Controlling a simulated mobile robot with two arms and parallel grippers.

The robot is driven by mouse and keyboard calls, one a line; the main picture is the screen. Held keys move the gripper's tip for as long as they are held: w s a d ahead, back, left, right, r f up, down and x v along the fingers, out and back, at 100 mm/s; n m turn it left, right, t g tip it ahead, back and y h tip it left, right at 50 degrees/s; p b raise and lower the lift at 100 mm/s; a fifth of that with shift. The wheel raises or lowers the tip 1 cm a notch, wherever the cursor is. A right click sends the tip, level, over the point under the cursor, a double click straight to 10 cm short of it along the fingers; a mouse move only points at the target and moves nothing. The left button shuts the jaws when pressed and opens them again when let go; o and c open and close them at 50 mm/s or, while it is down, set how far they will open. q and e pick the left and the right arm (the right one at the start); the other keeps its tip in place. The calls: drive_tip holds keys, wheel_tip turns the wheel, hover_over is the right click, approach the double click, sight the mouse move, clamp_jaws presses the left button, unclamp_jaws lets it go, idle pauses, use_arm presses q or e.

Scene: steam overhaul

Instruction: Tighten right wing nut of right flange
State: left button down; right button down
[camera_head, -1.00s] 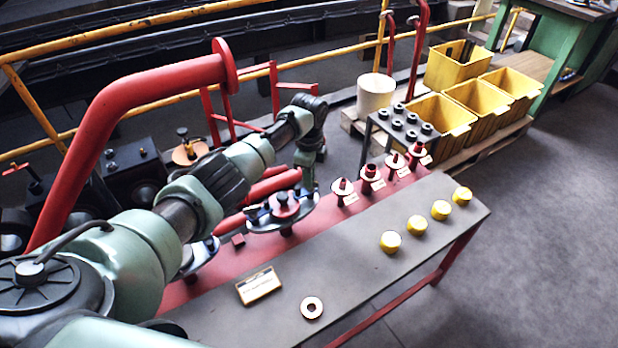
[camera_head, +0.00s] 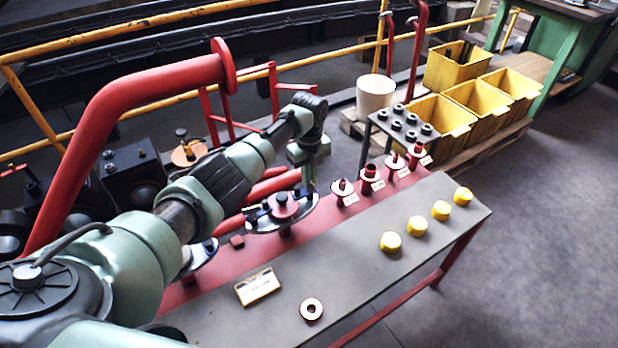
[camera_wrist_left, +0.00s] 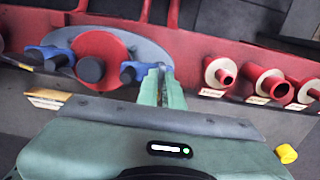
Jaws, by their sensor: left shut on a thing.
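The right flange (camera_head: 268,226) is a grey disc with a red hub (camera_head: 283,206), mounted above the red strip of the bench. It also shows in the left wrist view (camera_wrist_left: 150,50), with a blue wing nut on each side of the hub. The right wing nut (camera_wrist_left: 130,72) has a dark round stud end in its middle. My left gripper (camera_wrist_left: 160,82) has its green fingers closed at the right end of this wing nut. In the head view the gripper (camera_head: 308,186) points down at the flange's right side and hides that nut. The left wing nut (camera_wrist_left: 48,58) is free. My right gripper is out of view.
Several small red flanged pipe pieces (camera_head: 372,180) stand to the right on the bench. Several yellow caps (camera_head: 417,226), a label plate (camera_head: 258,286) and a ring (camera_head: 311,309) lie on the grey bench top (camera_head: 350,255). A thick red pipe (camera_head: 120,120) rises behind my arm.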

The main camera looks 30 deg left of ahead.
use_arm(q)
drive_tip(key=shift+w+r, duration=0.1)
drive_tip(key=shift+r, duration=0.05)
idle(0.3)
drive_tip(key=c, duration=1.6)
unclamp_jaws()
drive_tip(key=shift+o, duration=0.2)
wheel_tip(320, 180, up, 8)
drive_tip(key=shift+f, duration=0.1)
